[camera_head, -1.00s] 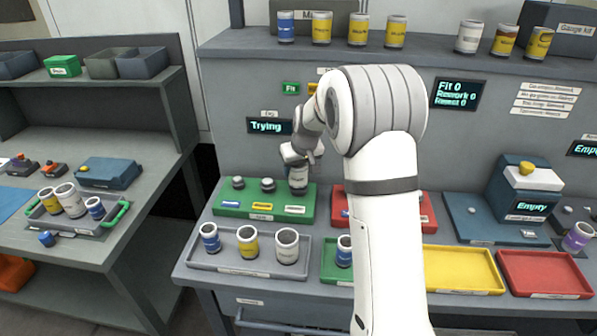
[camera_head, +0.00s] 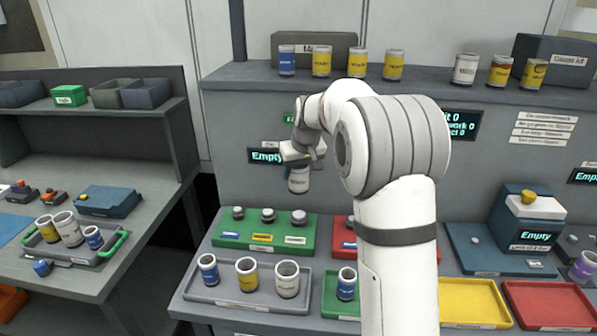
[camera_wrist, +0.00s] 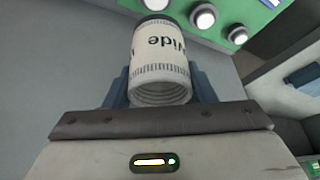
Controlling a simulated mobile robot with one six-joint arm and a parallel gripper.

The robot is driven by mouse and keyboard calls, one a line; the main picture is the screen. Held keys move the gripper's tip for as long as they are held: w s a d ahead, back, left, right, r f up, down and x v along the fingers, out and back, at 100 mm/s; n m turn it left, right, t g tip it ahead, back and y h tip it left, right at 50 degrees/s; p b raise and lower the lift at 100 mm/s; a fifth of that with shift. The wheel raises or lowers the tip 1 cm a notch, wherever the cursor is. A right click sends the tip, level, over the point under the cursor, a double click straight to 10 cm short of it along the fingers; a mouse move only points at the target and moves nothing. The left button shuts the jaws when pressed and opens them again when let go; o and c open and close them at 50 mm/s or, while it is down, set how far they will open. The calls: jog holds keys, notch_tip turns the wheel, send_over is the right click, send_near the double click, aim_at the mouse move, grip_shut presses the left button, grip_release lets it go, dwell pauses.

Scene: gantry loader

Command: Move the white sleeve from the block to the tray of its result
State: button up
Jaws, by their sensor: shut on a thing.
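My gripper (camera_head: 300,165) is shut on the white sleeve (camera_head: 299,182) and holds it upright in the air above and behind the green block (camera_head: 226,240). In the wrist view the sleeve (camera_wrist: 160,60) sits between the blue fingers and shows the word "Wide" upside down. The block's three grey-topped posts are bare. A green tray (camera_head: 328,302) holding a blue-banded sleeve is partly hidden by my arm. A yellow tray (camera_head: 470,306) and a red tray (camera_head: 550,308) look empty. The display behind the block (camera_head: 265,156) reads "Empty".
A grey tray (camera_head: 232,303) in front of the block holds blue, yellow and white sleeves. A red block (camera_head: 342,236) is mostly behind my arm. Labelled cans stand on the shelf above. A blue gauge station (camera_head: 522,212) reading "Empty" stands at right.

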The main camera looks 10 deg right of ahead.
jog(key=shift+r+p, duration=1.55)
jog(key=shift+r, duration=0.75)
